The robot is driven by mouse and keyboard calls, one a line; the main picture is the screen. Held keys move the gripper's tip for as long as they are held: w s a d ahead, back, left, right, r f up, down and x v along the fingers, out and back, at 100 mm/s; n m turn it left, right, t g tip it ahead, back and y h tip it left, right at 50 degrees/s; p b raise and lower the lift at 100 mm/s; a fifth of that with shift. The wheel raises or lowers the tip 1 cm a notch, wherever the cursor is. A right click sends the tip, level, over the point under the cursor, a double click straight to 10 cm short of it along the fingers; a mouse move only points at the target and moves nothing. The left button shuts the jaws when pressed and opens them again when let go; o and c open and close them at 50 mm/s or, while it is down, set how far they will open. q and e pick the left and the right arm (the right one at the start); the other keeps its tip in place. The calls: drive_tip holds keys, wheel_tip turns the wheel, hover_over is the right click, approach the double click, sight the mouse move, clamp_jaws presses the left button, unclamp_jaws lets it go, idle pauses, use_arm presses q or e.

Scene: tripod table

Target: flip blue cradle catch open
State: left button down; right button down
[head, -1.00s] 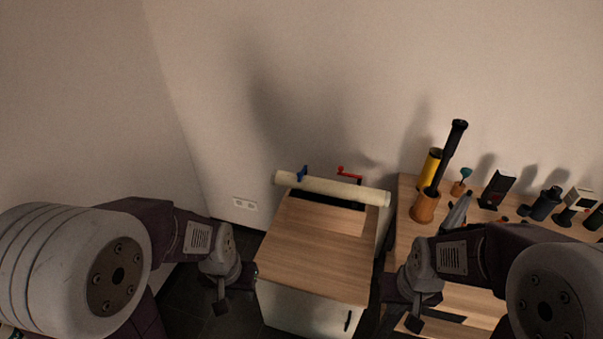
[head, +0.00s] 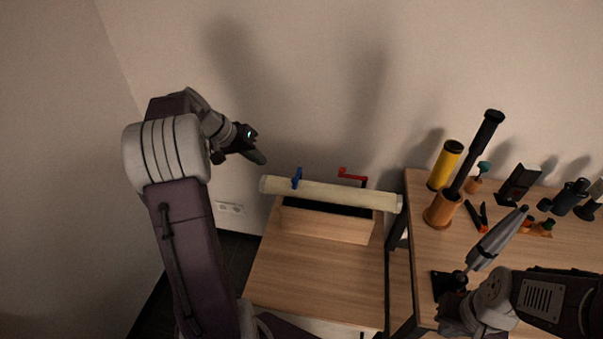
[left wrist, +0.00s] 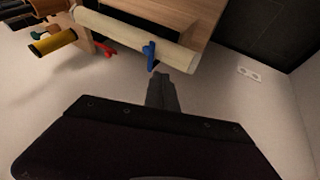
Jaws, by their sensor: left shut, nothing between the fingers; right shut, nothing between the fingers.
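The blue cradle catch (head: 297,178) stands upright at the left part of a long cream roll (head: 330,193). In the left wrist view the blue catch (left wrist: 150,54) rises just beyond my fingertips, apart from them. My left gripper (head: 259,152) is shut and empty, raised to the left of the blue catch and above the roll's left end; its dark fingers (left wrist: 160,92) also show in the left wrist view. My right gripper (head: 453,308) is shut and empty, low over the front of the right table, partly hidden by its wrist.
A red catch (head: 352,177) sits farther right on the roll, above a wooden cabinet (head: 310,270). The right table (head: 415,185) holds a yellow cylinder (head: 445,165), an orange cup (head: 443,210) with a black tube, a grey pointed tool (head: 497,238) and several small items. A wall stands behind.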

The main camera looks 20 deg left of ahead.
use_arm(q)
drive_tip(key=d+x, duration=0.1)
drive_tip(key=x, duration=1)
drive_tip(key=shift+s+d+n+y, duration=0.3)
drive_tip(key=shift+d, duration=0.1)
use_arm(e)
drive_tip(key=shift+s+d+f, duration=0.2)
drive_tip(key=shift+s+f, duration=0.1)
use_arm(q)
drive_tip(key=shift+d+b, duration=0.15)
drive_tip(key=shift+b, duration=0.3)
use_arm(e)
drive_tip(key=shift+f, duration=0.15)
